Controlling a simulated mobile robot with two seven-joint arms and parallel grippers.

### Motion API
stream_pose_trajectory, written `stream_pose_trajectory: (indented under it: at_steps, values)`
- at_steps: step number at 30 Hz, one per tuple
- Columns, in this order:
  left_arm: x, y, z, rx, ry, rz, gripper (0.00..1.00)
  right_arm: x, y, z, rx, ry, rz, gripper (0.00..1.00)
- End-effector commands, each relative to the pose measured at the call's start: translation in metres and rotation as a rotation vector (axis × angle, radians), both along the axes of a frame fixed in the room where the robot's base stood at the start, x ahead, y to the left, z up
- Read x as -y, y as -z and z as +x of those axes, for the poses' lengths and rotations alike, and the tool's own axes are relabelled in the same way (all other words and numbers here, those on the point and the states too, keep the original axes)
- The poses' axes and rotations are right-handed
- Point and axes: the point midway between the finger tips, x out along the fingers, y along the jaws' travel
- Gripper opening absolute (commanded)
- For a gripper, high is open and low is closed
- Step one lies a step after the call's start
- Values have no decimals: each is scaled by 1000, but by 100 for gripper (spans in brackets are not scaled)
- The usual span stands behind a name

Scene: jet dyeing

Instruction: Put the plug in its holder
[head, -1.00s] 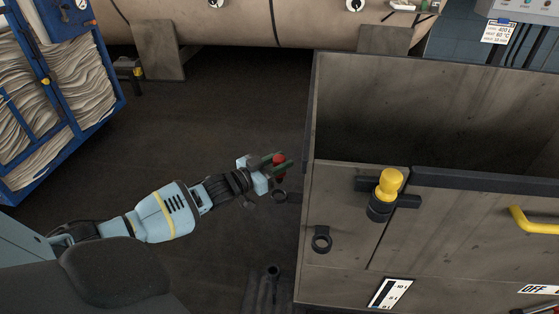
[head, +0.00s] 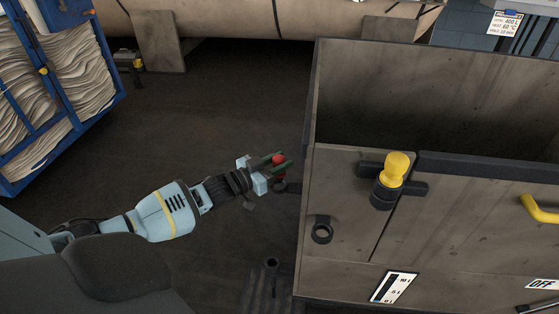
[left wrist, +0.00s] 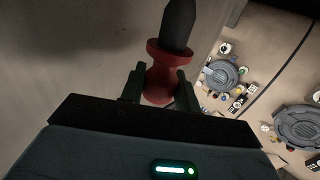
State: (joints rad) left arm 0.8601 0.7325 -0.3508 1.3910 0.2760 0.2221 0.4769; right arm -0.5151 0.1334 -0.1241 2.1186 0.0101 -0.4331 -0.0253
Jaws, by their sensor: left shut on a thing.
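The plug (head: 278,159) is red with a dark tapered end. My left gripper (head: 284,165) is shut on its red body, to the left of the grey tank. In the left wrist view the plug (left wrist: 166,72) sits between the two fingers, its dark end pointing up and away from the palm. A black ring bracket (head: 322,231) is fixed on the tank front and looks empty. Another dark bracket (head: 286,187) sticks out from the tank's left side, just below the gripper and partly hidden. I cannot tell which one is the plug's holder. My right gripper is not in view.
The open-topped tank (head: 346,180) fills the right side. A yellow-knobbed latch (head: 396,171) and a yellow handle (head: 538,210) stand out from its front. A blue cart of cloth (head: 60,95) stands at the left. The floor between is clear.

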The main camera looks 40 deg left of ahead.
Motion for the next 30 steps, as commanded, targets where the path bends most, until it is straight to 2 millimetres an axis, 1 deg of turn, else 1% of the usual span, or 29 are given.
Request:
stream_pose_trajectory:
  at_steps: [21, 30]
  values:
    - [0, 31, 0, 1, 0, 0, 7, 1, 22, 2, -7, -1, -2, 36]
    - [0, 38, 0, 2, 0, 0, 7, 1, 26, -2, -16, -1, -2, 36]
